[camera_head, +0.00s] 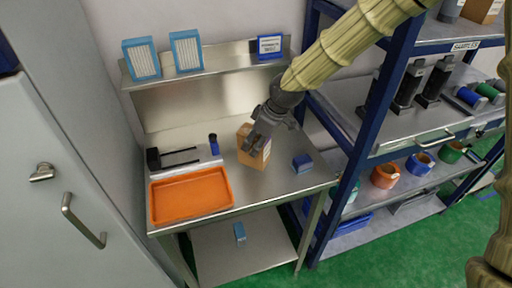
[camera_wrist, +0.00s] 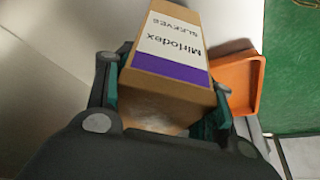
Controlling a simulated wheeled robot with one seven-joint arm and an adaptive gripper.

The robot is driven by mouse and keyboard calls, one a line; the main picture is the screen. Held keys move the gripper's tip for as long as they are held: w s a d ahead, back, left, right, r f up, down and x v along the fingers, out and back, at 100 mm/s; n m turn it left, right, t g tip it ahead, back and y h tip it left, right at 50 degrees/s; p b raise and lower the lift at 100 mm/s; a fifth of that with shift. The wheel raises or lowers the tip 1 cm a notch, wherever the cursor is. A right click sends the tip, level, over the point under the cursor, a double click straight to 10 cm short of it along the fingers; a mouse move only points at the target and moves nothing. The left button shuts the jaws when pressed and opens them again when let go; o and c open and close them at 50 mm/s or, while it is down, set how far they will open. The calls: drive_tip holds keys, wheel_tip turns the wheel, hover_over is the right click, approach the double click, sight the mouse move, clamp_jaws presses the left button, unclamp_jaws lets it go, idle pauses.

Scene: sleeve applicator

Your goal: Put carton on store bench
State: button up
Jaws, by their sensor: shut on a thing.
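The carton (camera_head: 250,158) is a brown box at the middle of the steel bench (camera_head: 275,185). In the wrist view the carton (camera_wrist: 172,60) shows a white and purple label reading "Mirlodex SLEEVES". My gripper (camera_head: 256,140) is shut on the carton, with a finger on either side of it, and comes down from above right. The gripper also shows in the wrist view (camera_wrist: 165,105). The carton is slightly tilted in the head view. Whether its base touches the bench top, I cannot tell.
An orange tray (camera_head: 190,195) lies at the bench's front left. A black device (camera_head: 172,157) and a dark blue bottle (camera_head: 214,144) stand behind it. A small blue block (camera_head: 302,163) sits at right. The blue-framed rack (camera_head: 350,165) stands close on the right.

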drive_tip(key=shift+w+f+p, duration=0.1)
drive_tip(key=shift+f+p, duration=0.6)
drive_tip(key=shift+f, duration=1.05)
drive_tip(key=shift+f, duration=0.1)
drive_tip(key=o, duration=1.3)
drive_tip(key=b+v, duration=0.2)
drive_tip(key=v, duration=1)
drive_tip(key=shift+b, duration=0.4)
